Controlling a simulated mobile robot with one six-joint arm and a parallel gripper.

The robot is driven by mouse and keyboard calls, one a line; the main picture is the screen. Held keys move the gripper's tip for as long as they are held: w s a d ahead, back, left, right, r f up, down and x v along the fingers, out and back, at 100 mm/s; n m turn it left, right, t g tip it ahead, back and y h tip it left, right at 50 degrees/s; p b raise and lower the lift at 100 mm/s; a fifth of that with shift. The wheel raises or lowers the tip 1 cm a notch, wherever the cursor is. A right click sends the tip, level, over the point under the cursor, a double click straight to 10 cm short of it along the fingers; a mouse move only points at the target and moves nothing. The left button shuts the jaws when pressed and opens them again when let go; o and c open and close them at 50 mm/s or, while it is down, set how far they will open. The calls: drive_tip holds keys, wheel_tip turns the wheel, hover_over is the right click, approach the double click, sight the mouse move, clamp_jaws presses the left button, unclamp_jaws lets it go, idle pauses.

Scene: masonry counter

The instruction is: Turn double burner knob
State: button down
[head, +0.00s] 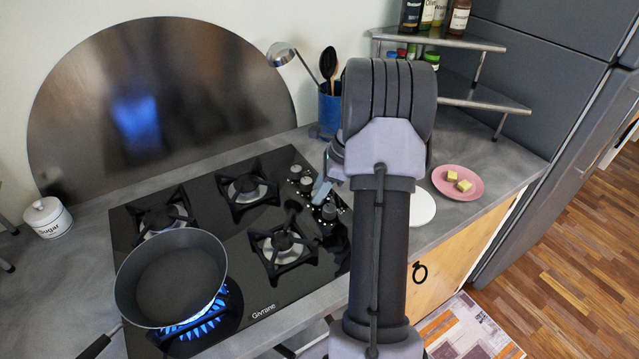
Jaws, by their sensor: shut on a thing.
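The black gas cooktop (215,265) has a column of silver-ringed knobs (329,211) along its right side. My gripper (321,193) is at these knobs, mostly hidden behind my arm, with a light grey finger showing. It is shut on one knob of the column. The picture does not show clearly which knob it holds or how that knob is turned. The front left burner is lit with blue flames (197,325), under a dark pan (172,277). The other visible burners show no flame.
The pan's handle (95,346) points to the front left. A blue utensil holder (329,107) stands behind the knobs. A pink plate (440,186) with yellow pieces and a white round thing (423,207) lie right of my arm. A sugar pot (47,217) stands left.

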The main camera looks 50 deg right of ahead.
drive_tip(key=n+p, duration=0.2)
drive_tip(key=n+g+p, duration=0.1)
drive_tip(key=p, duration=0.1)
drive_tip(key=n+y+p, duration=0.1)
drive_tip(key=n+p, duration=0.1)
drive_tip(key=shift+w+d+r+n+g, duration=0.1)
drive_tip(key=shift+w+r+n+g, duration=0.05)
drive_tip(key=shift+r+n+g, duration=0.2)
drive_tip(key=n+p, duration=0.1)
drive_tip(key=n+g+p, duration=0.1)
drive_tip(key=n+p, duration=0.1)
drive_tip(key=n+g+p, duration=0.1)
drive_tip(key=n, duration=0.1)
drive_tip(key=shift+w+f+y, duration=0.15)
drive_tip(key=shift+f+y, duration=0.15)
drive_tip(key=shift+n+g, duration=0.25)
drive_tip(key=shift+n, duration=0.2)
drive_tip(key=c, duration=1)
unclamp_jaws()
drive_tip(key=shift+c, duration=0.2)
